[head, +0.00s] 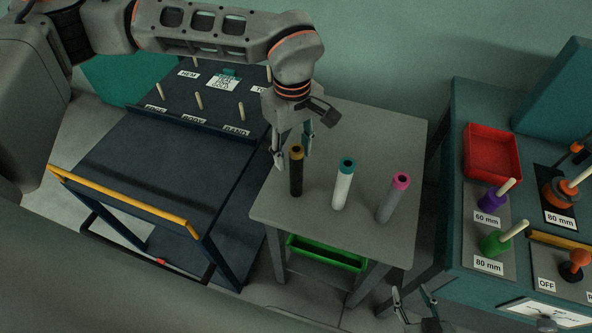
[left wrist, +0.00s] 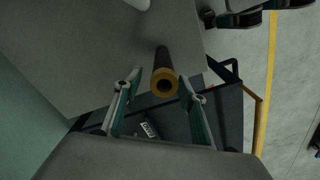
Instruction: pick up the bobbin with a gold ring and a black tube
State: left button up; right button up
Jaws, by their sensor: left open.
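The bobbin with a gold ring and a black tube (head: 296,178) stands upright on the grey table, the leftmost of three bobbins. My left gripper (head: 292,157) is open and empty above the table at its top, pointing down. In the left wrist view the gold-ringed end of the bobbin (left wrist: 164,82) shows between the tips of the open left gripper (left wrist: 160,76); I cannot tell how far the fingers reach down around it. My right gripper (head: 415,304) shows at the bottom edge with its fingers apart and nothing between them.
A white bobbin with a teal ring (head: 342,187) and a grey one with a pink ring (head: 391,203) stand to the right on the grey table (head: 385,135). A dark pegged rack cart (head: 150,165) stands left. A teal bench with a red tray (head: 492,158) stands right.

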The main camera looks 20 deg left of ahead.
aim_at(293, 165)
pick_arm(q)
notch_tip(293, 165, down, 4)
jog(key=shift+s+f, duration=0.15)
jog(key=shift+f, duration=0.1)
grip_shut()
